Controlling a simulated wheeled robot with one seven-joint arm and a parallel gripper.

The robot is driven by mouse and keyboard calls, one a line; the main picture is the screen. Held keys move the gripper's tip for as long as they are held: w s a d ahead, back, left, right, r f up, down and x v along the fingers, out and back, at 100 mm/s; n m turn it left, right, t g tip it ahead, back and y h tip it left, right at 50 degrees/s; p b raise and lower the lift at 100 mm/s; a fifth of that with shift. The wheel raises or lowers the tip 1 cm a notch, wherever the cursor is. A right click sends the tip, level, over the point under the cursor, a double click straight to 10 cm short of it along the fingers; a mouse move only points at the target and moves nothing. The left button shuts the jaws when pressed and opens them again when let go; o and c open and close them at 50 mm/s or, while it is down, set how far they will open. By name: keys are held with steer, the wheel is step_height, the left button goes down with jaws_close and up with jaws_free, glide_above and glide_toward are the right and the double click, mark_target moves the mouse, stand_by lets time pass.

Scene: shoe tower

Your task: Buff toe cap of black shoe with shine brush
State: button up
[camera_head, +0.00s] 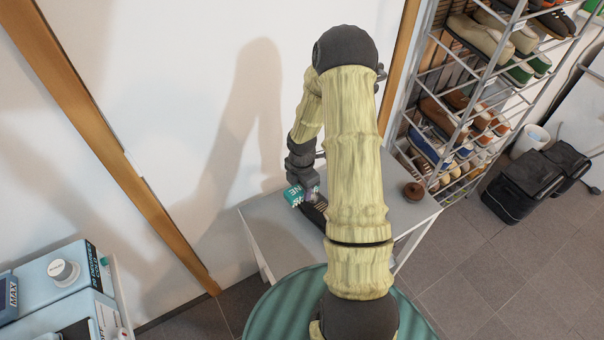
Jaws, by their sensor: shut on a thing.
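My gripper (303,181) is low over the grey table, shut on a small teal block with pale lettering, which I take to be the shine brush (293,195). The black shoe (316,213) lies on the table just below and to the right of the brush. My arm hides much of the shoe, so its full outline does not show. The brush is close to the shoe's visible end; I cannot tell whether its underside touches the toe cap.
The grey table (268,235) stands against the white wall. A round brown object (413,191) sits near its right end. A metal rack (470,100) full of shoes is to the right, with black bags (525,185) on the floor. A counter with boxes (65,280) is at lower left.

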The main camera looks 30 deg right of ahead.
step_height(320, 180, up, 3)
steer(key=shift+s+d+f+p, duration=0.1)
steer(key=shift+d+p, duration=0.05)
steer(key=shift+p, duration=0.9)
steer(key=shift+r+p, duration=1.05)
steer(key=shift+r, duration=0.15)
